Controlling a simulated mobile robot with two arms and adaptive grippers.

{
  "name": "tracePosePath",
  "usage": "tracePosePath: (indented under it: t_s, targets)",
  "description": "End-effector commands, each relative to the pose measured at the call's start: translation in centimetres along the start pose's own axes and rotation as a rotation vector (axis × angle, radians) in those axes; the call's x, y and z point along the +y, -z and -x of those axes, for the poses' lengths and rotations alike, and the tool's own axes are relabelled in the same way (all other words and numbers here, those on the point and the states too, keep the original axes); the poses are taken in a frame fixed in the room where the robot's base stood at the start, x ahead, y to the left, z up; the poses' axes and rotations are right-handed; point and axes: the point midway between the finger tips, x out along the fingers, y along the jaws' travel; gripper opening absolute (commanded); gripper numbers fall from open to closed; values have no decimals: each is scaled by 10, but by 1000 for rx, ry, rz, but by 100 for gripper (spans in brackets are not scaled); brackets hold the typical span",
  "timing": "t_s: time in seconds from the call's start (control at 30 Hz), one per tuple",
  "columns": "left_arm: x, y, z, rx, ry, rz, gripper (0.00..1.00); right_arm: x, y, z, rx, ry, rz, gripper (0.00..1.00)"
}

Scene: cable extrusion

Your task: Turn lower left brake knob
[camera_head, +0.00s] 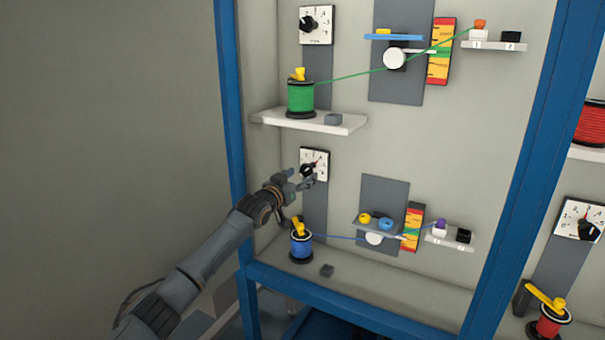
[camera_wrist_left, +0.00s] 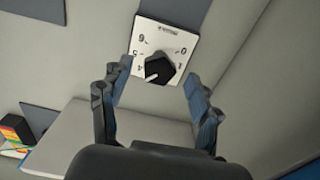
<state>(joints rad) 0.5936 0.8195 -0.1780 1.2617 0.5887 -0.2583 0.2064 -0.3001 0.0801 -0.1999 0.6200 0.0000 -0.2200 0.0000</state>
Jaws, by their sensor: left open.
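The lower left brake knob (camera_head: 307,170) is a black knob on a white dial plate (camera_head: 315,158), mounted on a grey strip above the blue cable spool (camera_head: 301,243). In the left wrist view the knob (camera_wrist_left: 159,69) shows dark with a white pointer mark, on its numbered dial plate (camera_wrist_left: 165,42). My left gripper (camera_head: 308,178) is at the dial in the head view. In the wrist view my left gripper (camera_wrist_left: 154,86) is open, its two fingers apart on either side of the knob's lower part. Whether they touch the knob cannot be told. My right gripper is not in view.
A shelf (camera_head: 325,121) with a green spool (camera_head: 301,98) juts out above the dial. A blue frame post (camera_head: 229,90) stands to the left. A blue cable runs right towards the colored gauge (camera_head: 412,226).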

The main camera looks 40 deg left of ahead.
Motion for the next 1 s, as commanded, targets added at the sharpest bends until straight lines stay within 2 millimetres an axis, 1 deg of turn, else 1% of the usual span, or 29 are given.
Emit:
tracePosePath:
  t_s: [0.1, 0.2, 0.53, 0.57, 0.6, 0.67, 0.7, 0.77, 0.8, 1.0]
  targets:
    - [0, 1, -10, 1, 1, 1, 62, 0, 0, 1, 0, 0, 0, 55]
    - [0, 0, -15, 0, 1, -1, 62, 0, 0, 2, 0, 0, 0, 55]
    - [0, 0, -17, 0, 1, -1, 62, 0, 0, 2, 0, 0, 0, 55]
    - [0, 0, -17, 0, 1, -1, 58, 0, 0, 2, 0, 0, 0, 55]
    - [0, 0, -17, 0, 1, -1, 50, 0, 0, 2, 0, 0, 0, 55]
    - [0, 0, -17, 0, 1, -1, 38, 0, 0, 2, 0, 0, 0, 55]
    - [0, 0, -17, 0, 1, -1, 30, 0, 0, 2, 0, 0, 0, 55]
    - [0, 0, -17, 0, 1, -1, 18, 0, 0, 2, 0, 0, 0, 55]
    - [0, 0, -17, 0, 1, -1, 10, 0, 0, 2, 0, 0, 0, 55]
    - [0, 0, -17, 0, 1, -11, 9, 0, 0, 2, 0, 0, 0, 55]
